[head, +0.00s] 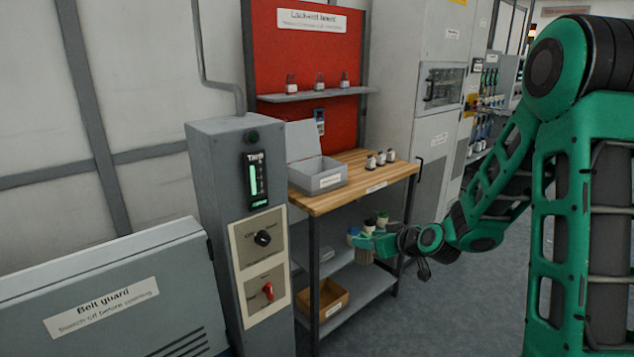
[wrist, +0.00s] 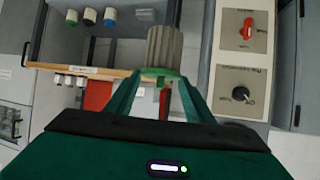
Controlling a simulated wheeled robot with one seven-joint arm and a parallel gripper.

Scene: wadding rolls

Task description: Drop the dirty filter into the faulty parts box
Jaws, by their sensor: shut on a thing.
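My gripper (wrist: 158,82) is shut on a grey pleated filter with a green end (wrist: 165,47), held between the fingertips in the wrist view. In the head view my gripper (head: 372,243) is at the front of the workbench, below its top; the held filter is mostly hidden there. Two boxes are in the head view: an open grey box with a raised lid (head: 325,181) on the bench top, and a brown bin (head: 330,303) on the bottom shelf. Their labels are too small to read, so I cannot tell which is the faulty parts box.
Three small pieces with blue, black and green caps (wrist: 90,17) sit on a shelf in the wrist view. White-and-dark small items (head: 380,158) stand on the bench top. A grey control post (head: 240,160) and the belt guard (head: 110,290) stand left of the bench. Floor is free at right.

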